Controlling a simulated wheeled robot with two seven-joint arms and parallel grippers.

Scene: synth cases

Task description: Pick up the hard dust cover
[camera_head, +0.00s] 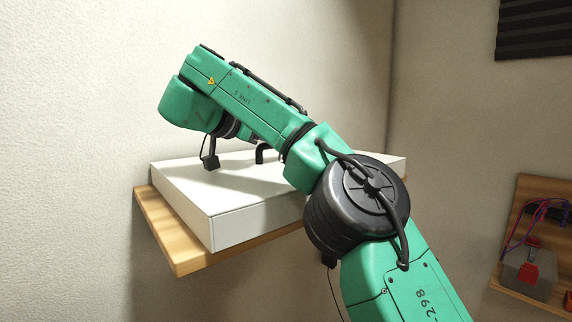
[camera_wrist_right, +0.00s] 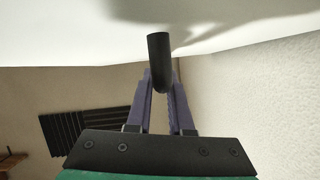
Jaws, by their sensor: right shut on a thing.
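The hard dust cover (camera_head: 185,190) is a flat white box-shaped cover with a black handle (camera_head: 262,151) on its top. It sits on the wooden shelf, with no clear gap beneath it. My right arm reaches over it and hides its right part. In the right wrist view, the white top of the cover (camera_wrist_right: 70,30) fills the upper edge. The black handle (camera_wrist_right: 158,55) stands between the purple fingers of my right gripper (camera_wrist_right: 161,85), which is shut on it. In the head view the fingers are mostly hidden behind the arm. My left gripper is not in view.
The wooden shelf (camera_head: 180,255) juts from the pale wall, its front and left edges showing beyond the cover. A wooden rack (camera_head: 541,200) with cables and a grey-and-red item stands at the far right. A dark ribbed panel (camera_head: 535,28) hangs at the upper right.

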